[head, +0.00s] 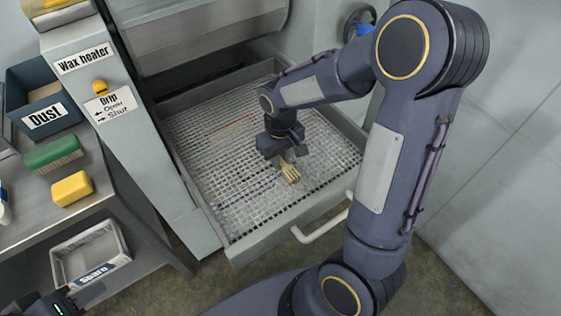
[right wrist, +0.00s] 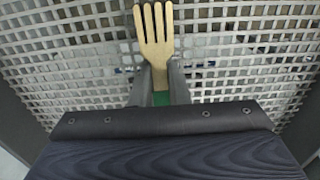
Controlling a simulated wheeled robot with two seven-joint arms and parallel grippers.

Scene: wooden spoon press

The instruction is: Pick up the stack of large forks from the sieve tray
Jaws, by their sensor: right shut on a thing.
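The sieve tray (head: 215,190) is a pulled-out drawer with a white wire mesh floor and a pale front handle. The stack of large forks (head: 290,173) is pale wood and lies over the mesh, tines toward the front of the tray. My right gripper (head: 281,155) reaches down into the tray and is shut on the forks. In the right wrist view the forks (right wrist: 154,35) stick out between the two fingers, tines at the top. Something green shows between the fingers there. I cannot tell whether the forks touch the mesh. My left gripper (head: 58,304) shows only partly at the bottom left corner.
A metal bench at the left holds a blue Dust bin (head: 35,85), a green brush (head: 52,152) and a yellow block (head: 72,189). A Spare tray (head: 110,274) sits below. The drawer handle (head: 325,224) juts out in front.

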